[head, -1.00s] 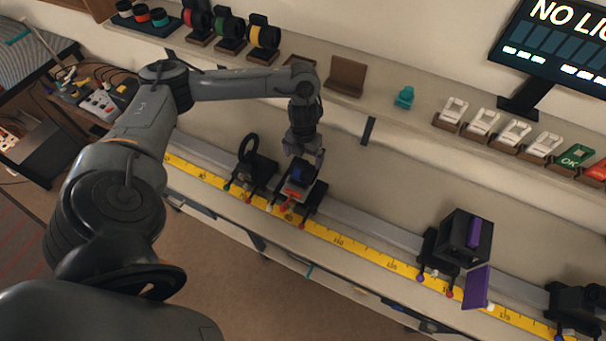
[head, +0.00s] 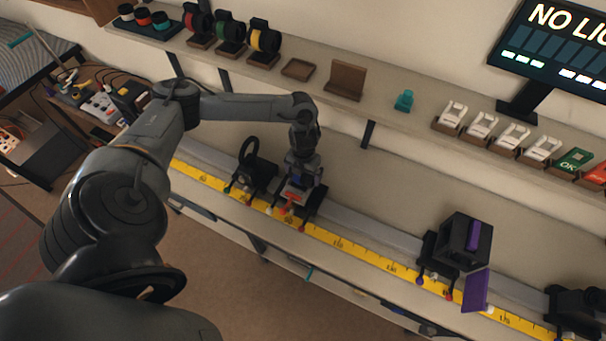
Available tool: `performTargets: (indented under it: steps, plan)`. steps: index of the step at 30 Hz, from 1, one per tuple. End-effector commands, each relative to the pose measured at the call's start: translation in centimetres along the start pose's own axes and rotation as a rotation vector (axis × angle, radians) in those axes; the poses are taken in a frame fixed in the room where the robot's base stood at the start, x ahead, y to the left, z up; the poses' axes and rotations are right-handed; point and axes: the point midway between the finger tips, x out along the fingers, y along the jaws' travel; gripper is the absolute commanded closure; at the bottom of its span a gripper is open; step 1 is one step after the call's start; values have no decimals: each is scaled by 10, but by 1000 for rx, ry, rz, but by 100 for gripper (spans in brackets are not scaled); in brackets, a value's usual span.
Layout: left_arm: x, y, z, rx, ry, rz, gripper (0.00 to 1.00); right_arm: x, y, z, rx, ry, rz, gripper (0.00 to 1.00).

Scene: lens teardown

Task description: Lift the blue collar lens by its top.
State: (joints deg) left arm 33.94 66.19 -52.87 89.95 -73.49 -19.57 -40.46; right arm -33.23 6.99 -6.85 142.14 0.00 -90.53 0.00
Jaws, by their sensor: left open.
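My left gripper (head: 299,178) points down over a holder (head: 312,203) on the rail, with its fingers open. The blue collar lens is in this holder, right under and between the fingers, and is almost wholly hidden by them. I cannot tell whether the fingers touch it. An orange-red part (head: 289,203) shows at the front of the holder. My right gripper is not in view.
A black ring holder (head: 253,165) stands close on the left along the rail. A black box with purple parts (head: 462,240) stands further right. A yellow ruler (head: 340,243) runs along the front. The shelf behind holds filter rings, an empty tray (head: 298,68) and white pieces.

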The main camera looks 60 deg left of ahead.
Motion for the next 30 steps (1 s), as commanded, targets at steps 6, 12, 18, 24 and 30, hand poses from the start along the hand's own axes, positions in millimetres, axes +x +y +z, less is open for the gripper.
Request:
performTargets:
  steps: [6,12,18,24,30]
  plan:
    - [0,0,0,0,0,0,23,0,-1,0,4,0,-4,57]
    - [-1,0,0,0,0,-1,52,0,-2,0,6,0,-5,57]
    - [-2,0,1,0,-2,-2,52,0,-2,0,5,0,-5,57]
    - [-6,0,2,0,-3,-3,53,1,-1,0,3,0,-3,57]
    - [-24,-1,2,1,-4,-3,53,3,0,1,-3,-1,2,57]
